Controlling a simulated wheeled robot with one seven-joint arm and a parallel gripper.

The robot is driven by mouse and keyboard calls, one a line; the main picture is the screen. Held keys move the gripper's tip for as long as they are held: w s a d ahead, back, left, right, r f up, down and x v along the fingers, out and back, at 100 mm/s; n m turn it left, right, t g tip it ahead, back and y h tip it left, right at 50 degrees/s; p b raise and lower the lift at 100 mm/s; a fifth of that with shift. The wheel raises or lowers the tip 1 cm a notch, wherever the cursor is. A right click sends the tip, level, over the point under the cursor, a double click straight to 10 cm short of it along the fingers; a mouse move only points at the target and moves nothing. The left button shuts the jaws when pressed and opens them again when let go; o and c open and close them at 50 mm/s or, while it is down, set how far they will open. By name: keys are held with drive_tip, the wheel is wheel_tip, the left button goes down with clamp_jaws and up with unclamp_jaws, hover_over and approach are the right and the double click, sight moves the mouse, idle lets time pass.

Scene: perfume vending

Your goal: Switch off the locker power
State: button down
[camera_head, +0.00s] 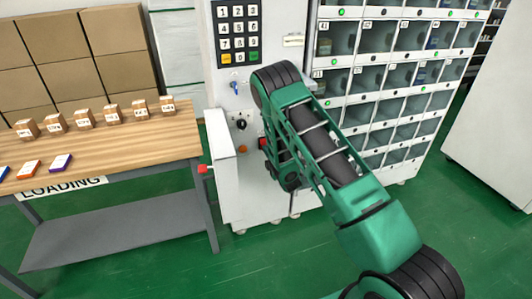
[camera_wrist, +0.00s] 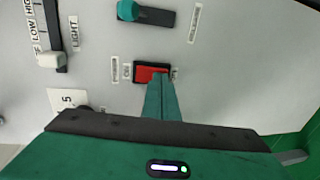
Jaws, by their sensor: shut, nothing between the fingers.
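In the wrist view, a red rocker switch (camera_wrist: 146,73) in a black frame sits on the pale control panel (camera_wrist: 225,60). My gripper (camera_wrist: 160,76) is shut and empty. Its green fingertips overlap the right part of the switch in the picture; I cannot tell whether they touch it. In the head view, the white control cabinet (camera_head: 222,180) stands beside the lockers (camera_head: 375,105), and a bit of red (camera_head: 262,143) shows beside my arm. My arm hides part of the panel and the gripper there.
A teal-handled control (camera_wrist: 128,10) lies above the switch, and a LIGHT slider (camera_wrist: 50,60) lies at upper left. A keypad (camera_head: 238,35) is on the cabinet top. A wooden table (camera_head: 120,150) with small boxes stands left. Green floor is clear in front.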

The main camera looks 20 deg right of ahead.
drive_tip(key=shift+w, duration=0.2)
drive_tip(key=shift+w+a+f, duration=0.1)
drive_tip(key=shift+w, duration=0.1)
idle(0.4)
drive_tip(key=s+f, duration=0.2)
drive_tip(key=s, duration=1.2)
drive_tip(key=shift+d+f, duration=0.3)
drive_tip(key=shift+f, duration=0.05)
